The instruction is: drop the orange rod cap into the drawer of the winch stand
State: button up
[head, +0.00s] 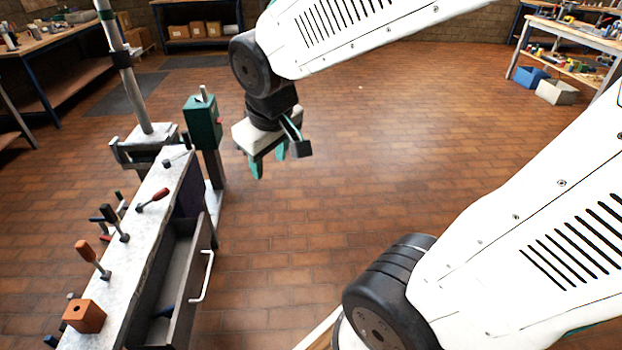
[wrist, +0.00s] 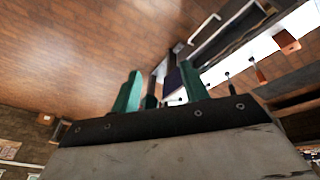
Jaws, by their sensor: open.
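An orange block with a round hole in its top, which looks like the rod cap (head: 84,315), stands on the near end of the pale top of the winch stand (head: 150,222). It also shows at the upper right of the wrist view (wrist: 287,42). The stand's drawer (head: 206,243) is pulled open to the right, with a white bar handle; a dark blue item lies partly visible inside. My gripper (head: 268,162) is open and empty, pointing down above the floor, beyond and right of the drawer. Its green fingers show in the wrist view (wrist: 160,92).
Several upright tools, including an orange-handled one (head: 87,252) and a red-handled one (head: 153,199), stand or lie along the stand top. A green box on a post (head: 203,122) and a grey mast (head: 128,80) rise at its far end.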

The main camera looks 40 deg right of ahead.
jog(key=s+a+r+m+g+y, duration=0.1)
jog(key=s+a+r+g, duration=0.1)
jog(key=s, duration=1.1)
jog(key=shift+s+r, duration=0.25)
jog(key=shift+r, duration=0.65)
